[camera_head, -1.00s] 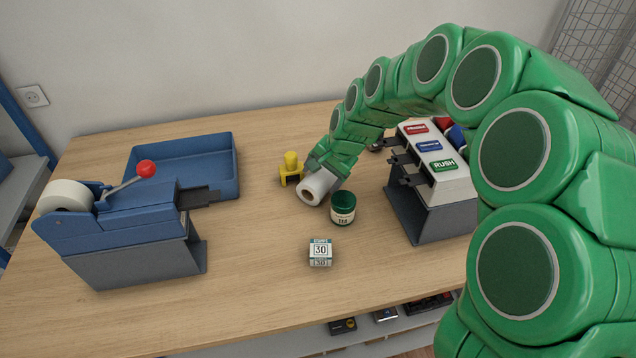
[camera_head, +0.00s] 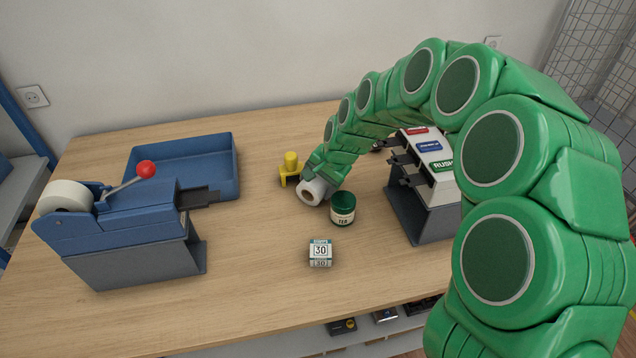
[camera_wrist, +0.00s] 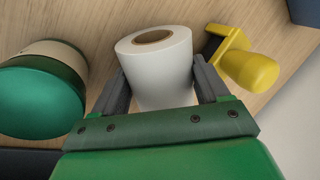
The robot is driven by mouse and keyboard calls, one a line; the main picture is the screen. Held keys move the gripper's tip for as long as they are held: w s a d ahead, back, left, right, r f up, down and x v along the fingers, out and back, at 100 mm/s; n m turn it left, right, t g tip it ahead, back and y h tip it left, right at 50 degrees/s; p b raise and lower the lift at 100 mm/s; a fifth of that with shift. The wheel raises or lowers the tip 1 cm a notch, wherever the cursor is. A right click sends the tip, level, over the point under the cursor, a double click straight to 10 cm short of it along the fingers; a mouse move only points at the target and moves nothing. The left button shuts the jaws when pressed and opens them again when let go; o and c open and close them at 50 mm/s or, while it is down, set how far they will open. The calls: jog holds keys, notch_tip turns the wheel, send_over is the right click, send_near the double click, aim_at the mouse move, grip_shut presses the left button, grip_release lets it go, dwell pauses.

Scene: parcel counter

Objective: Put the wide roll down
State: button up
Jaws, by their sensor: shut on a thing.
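The wide roll (camera_head: 312,191) is a white paper roll with a brown core. It also shows in the wrist view (camera_wrist: 158,70), between the two dark fingers. My gripper (camera_wrist: 160,88) is shut on it. In the head view, my gripper (camera_head: 318,184) is over the middle of the counter, between the yellow object and the tea tin. The roll's lower end is close to the counter; I cannot tell if it touches. My arm hides part of the gripper in the head view.
A green-lidded tea tin (camera_head: 342,210) stands close right of the roll, and a yellow stamp-like object (camera_head: 290,168) close left. A small stamps box (camera_head: 320,253) lies in front. The blue tape dispenser (camera_head: 130,220), blue tray (camera_head: 236,165) and label holder (camera_head: 420,205) flank clear wood.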

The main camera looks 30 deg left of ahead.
notch_tip(320, 180, up, 9)
jog(key=shift+w+f, duration=0.1)
jog(key=shift+w, duration=0.05)
jog(key=w+r+m+t, duration=0.15)
jog(key=w+m, duration=0.25)
jog(key=w, duration=0.5)
jog(key=shift+m, duration=0.3)
jog(key=shift+w+d+f, duration=0.1)
jog(key=shift+d+f, duration=0.1)
jog(key=shift+f, duration=2.3)
jog(key=shift+d+f, duration=0.15)
jog(key=shift+f, duration=2.35)
jog(key=shift+f, duration=0.15)
jog(key=o, duration=1.4)
jog(key=v, duration=0.7)
jog(key=shift+r, duration=0.35)
